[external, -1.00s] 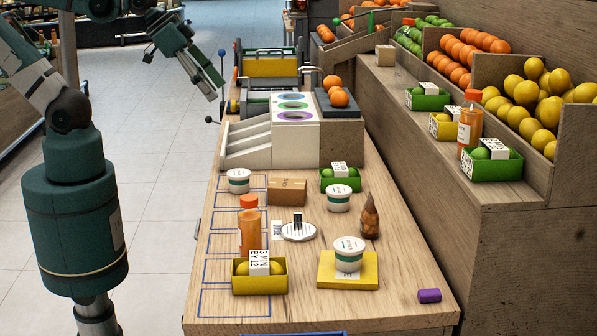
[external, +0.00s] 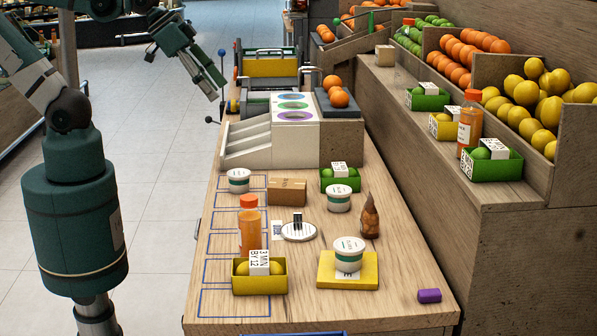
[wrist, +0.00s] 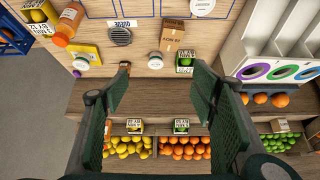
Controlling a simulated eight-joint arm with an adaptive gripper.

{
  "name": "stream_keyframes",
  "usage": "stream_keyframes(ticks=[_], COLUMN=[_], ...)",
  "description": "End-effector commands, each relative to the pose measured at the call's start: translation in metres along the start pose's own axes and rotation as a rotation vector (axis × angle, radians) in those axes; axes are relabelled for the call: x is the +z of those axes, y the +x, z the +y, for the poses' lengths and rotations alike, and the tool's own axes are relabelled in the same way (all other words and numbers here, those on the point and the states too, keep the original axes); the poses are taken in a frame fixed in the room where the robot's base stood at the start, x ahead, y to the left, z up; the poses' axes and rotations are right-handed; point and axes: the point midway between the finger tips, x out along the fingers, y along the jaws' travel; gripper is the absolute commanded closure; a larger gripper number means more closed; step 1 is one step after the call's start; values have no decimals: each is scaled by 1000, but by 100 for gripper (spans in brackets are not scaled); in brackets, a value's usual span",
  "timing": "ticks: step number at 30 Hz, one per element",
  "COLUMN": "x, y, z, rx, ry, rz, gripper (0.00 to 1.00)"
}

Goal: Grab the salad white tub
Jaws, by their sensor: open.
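Three white tubs with green bands stand on the wooden table; I cannot tell for certain from the labels which is the salad one. One tub (external: 348,254) sits on a yellow board (external: 369,274) at the front, another tub (external: 339,198) stands mid-table, and a third tub (external: 238,181) is at the left edge. In the wrist view they show as the board tub (wrist: 81,64), the middle tub (wrist: 155,61) and the edge tub (wrist: 202,6). My gripper (wrist: 162,82) is open and empty, its fingers apart, high and away from the tubs.
An orange bottle (external: 249,229), yellow crate (external: 260,286), brown bottle (external: 369,217), cardboard box (external: 287,192) and green crate (external: 340,184) stand among the tubs. Raised fruit shelves (external: 505,222) border the right side.

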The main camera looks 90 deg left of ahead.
Motion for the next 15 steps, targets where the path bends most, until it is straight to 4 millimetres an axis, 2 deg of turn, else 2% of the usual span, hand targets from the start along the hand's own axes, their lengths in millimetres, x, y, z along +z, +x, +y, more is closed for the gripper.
stream_keyframes(ticks=[15], x=[-44], y=[26], z=[1], rx=[14], ry=[211], rz=[-92], gripper=[43])
